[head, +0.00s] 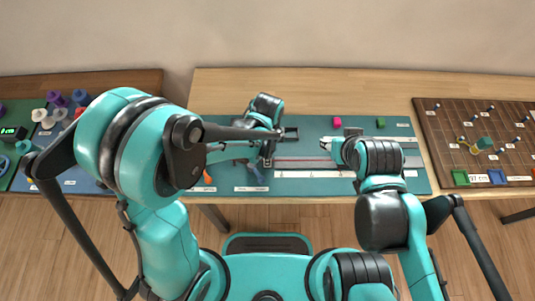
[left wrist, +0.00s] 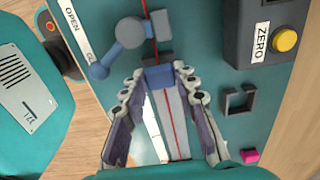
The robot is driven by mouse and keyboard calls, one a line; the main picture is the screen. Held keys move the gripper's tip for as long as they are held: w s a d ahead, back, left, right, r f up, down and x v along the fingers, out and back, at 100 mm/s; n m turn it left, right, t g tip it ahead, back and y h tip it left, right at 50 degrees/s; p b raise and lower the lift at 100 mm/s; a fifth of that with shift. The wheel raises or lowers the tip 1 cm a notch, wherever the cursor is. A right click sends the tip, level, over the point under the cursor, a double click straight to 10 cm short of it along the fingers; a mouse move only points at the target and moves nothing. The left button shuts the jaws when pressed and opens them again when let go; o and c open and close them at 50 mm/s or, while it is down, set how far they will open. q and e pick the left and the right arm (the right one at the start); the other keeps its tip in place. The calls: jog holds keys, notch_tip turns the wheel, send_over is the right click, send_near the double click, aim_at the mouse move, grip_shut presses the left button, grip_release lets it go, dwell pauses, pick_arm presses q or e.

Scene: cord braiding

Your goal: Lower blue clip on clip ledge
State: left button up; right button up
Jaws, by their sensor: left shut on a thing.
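My left gripper (left wrist: 160,78) is shut on the blue clip (left wrist: 158,77), which shows between its fingertips in the left wrist view. The clip is over a red cord (left wrist: 169,118) that runs lengthwise above a pale grey strip (left wrist: 180,140). Whether the clip touches a ledge, I cannot tell. In the head view my left gripper (head: 267,158) points down at the left end of the cord, and the clip is hard to make out. My right gripper (head: 327,146) is at the cord's right part; its fingers are too small to read.
A blue-grey lever (left wrist: 130,33) and a grey block (left wrist: 161,24) stand just ahead of the clip. A box with a yellow button (left wrist: 285,39), a dark U-shaped bracket (left wrist: 239,100) and a pink block (left wrist: 250,155) are to the right. A pegboard (head: 450,130) is at far right.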

pick_arm(q)
jog(key=shift+f, duration=0.35)
jog(key=o, duration=0.8)
jog(key=shift+r+p, duration=2.85)
jog(key=shift+r, duration=1.25)
jog(key=shift+f, duration=0.1)
